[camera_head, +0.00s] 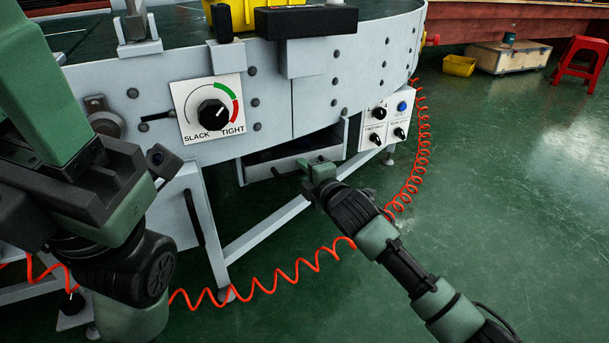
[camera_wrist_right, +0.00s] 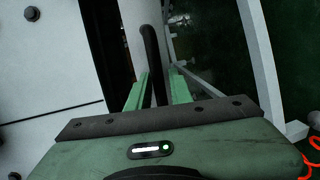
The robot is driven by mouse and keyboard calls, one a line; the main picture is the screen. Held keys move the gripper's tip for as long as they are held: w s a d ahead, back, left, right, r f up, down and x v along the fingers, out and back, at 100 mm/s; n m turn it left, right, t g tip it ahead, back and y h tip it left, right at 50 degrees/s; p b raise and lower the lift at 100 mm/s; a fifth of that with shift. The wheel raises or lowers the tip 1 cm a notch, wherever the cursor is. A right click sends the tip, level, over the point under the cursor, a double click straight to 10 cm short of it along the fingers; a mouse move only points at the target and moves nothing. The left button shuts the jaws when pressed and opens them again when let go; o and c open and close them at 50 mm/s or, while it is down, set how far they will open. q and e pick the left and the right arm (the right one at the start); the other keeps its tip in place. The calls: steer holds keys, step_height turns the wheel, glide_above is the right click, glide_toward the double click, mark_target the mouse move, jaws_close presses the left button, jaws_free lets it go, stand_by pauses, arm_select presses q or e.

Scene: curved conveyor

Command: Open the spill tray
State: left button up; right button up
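The spill tray (camera_head: 268,170) is a light grey drawer low under the conveyor, with a dark gap above its front edge. My right gripper (camera_head: 310,166) is at the tray's front. In the right wrist view its two green fingers (camera_wrist_right: 158,92) are apart, one on each side of the tray's black bar handle (camera_wrist_right: 150,48). Gaps show between handle and fingers, and I cannot tell whether either touches it. In the head view the gripper hides the handle. My left arm fills the left side of the head view; its fingertips are not visible.
The conveyor side carries a SLACK/TIGHT dial (camera_head: 212,113). A control box (camera_head: 385,122) with knobs and a blue button sits right of the tray. A coiled red hose (camera_head: 300,270) runs below my right gripper. The green floor to the right is mostly clear.

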jaws_close()
stand_by(1.4)
